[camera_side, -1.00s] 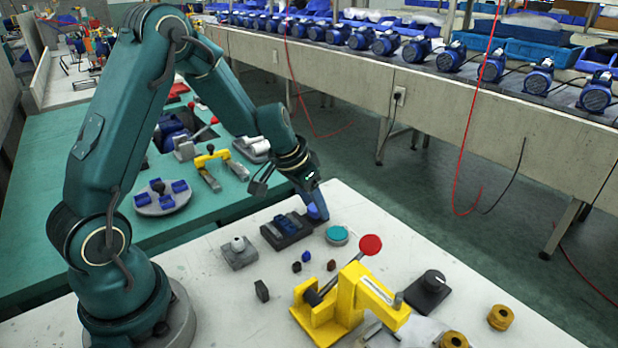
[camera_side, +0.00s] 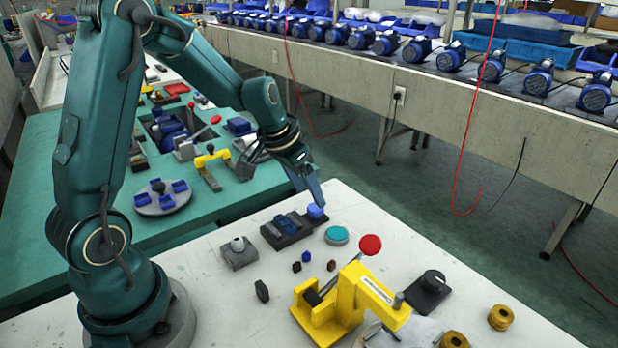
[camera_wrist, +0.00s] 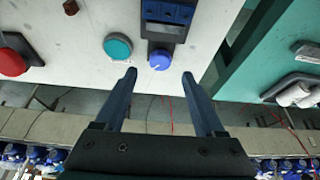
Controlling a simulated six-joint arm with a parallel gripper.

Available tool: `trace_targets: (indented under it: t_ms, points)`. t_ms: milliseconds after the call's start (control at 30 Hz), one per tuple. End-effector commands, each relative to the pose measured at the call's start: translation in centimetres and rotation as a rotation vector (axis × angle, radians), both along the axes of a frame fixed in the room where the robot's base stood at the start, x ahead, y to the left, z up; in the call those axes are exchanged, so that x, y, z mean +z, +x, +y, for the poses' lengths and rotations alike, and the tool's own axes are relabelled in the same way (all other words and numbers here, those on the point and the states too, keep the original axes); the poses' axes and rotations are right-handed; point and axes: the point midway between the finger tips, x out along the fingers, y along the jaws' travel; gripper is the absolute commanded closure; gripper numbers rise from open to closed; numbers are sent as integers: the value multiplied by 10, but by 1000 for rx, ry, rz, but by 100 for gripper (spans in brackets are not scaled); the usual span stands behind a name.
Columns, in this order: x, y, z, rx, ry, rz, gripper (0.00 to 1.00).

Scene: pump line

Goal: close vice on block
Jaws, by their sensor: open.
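The vice (camera_side: 270,236) is a dark base with blue parts on the pale table, and it also shows at the top of the wrist view (camera_wrist: 168,32). A round blue knob (camera_side: 316,211) is at its right end; it shows in the wrist view (camera_wrist: 160,60) with a white mark. I cannot tell a separate block from the blue jaw parts (camera_side: 289,224). My gripper (camera_wrist: 158,77) is open and empty, its fingertips apart on either side of the knob's line in the wrist view. In the side view it is just above the knob.
A teal round button (camera_side: 337,235) stands close to the knob. A yellow clamp (camera_side: 345,300) with a red-ball lever (camera_side: 370,245) stands at front right. A grey block with a ball knob (camera_side: 239,253) is left of the vice. Small dark and red pieces lie in front.

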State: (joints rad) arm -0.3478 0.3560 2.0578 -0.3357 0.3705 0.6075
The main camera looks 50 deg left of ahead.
Motion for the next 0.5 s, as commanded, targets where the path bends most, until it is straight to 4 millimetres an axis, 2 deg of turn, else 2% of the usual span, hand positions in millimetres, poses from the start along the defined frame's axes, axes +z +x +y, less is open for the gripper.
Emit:
trace_targets:
  t_ms: [300, 500]
  points:
    - [-32, 13, -1, -1, -4, 4, 29]
    - [-44, 18, 0, 0, -1, 3, 29]
